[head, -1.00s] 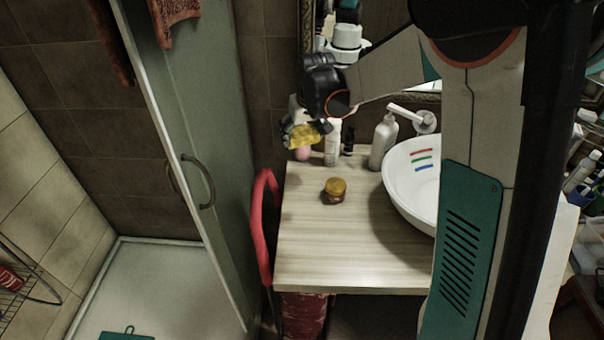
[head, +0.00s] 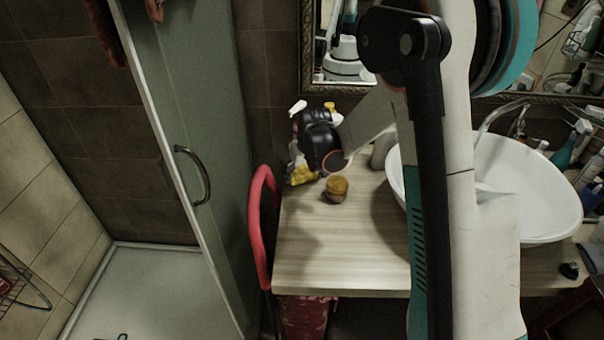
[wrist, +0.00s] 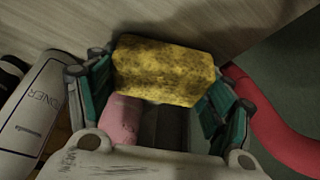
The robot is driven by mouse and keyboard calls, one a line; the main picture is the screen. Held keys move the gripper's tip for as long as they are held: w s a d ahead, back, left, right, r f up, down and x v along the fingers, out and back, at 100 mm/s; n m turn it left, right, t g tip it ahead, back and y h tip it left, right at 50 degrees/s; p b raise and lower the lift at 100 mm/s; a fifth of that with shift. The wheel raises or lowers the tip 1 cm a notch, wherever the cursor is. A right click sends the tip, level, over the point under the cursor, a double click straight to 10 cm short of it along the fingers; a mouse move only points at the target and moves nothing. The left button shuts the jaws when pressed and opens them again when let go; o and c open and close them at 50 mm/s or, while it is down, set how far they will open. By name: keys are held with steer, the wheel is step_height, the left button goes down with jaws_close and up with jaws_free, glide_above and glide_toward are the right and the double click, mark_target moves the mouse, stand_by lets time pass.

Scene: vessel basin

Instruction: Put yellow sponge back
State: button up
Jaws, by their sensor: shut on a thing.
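The yellow sponge (wrist: 165,70) is speckled with dark marks and sits between the two teal fingers of my gripper (wrist: 160,90) in the wrist view. My gripper is shut on it. In the head view the sponge (head: 301,175) shows at the left back corner of the wooden counter (head: 330,250), below my wrist, which hides part of the gripper. I cannot tell whether the sponge touches the counter.
A round amber-lidded jar (head: 337,189) stands on the counter to the right. A white basin (head: 540,200) is farther right. A red curved rail (head: 256,225) borders the counter's left edge. In the wrist view a white tube (wrist: 35,115) and a pink object (wrist: 122,118) are close by.

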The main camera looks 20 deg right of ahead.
steer(key=shift+s+f, duration=0.15)
steer(key=shift+f, duration=0.2)
steer(key=o, duration=1.1)
steer(key=shift+o, duration=0.5)
